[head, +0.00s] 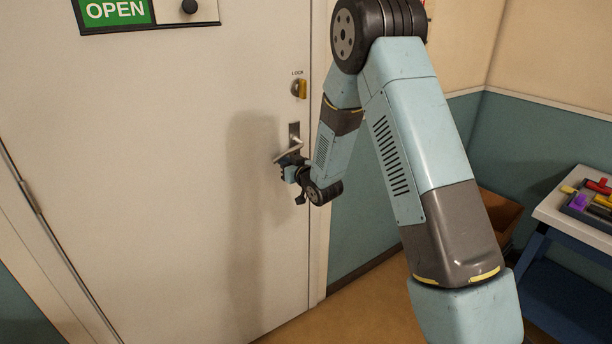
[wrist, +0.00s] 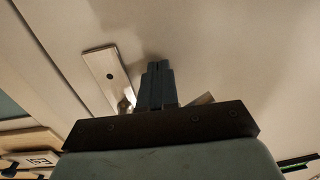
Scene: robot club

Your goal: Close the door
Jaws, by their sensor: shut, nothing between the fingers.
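The white door (head: 170,150) fills the left of the head view, with hinges along its left edge. Its right edge lies along the frame (head: 321,250), with no wide gap showing; I cannot tell if it is fully latched. A metal lever handle (head: 291,151) sits on a plate near that edge. My gripper (head: 285,168) is shut and empty, just below the lever and close to the door face. In the wrist view the shut fingers (wrist: 157,68) point at the door beside the handle plate (wrist: 106,76). The lever is mostly hidden there, and I cannot tell whether they touch.
A green OPEN sign (head: 115,11) is high on the door. At the right stand a table (head: 560,212) with colored parts in a tray and a brown box (head: 497,212). Some floor (head: 350,315) is clear.

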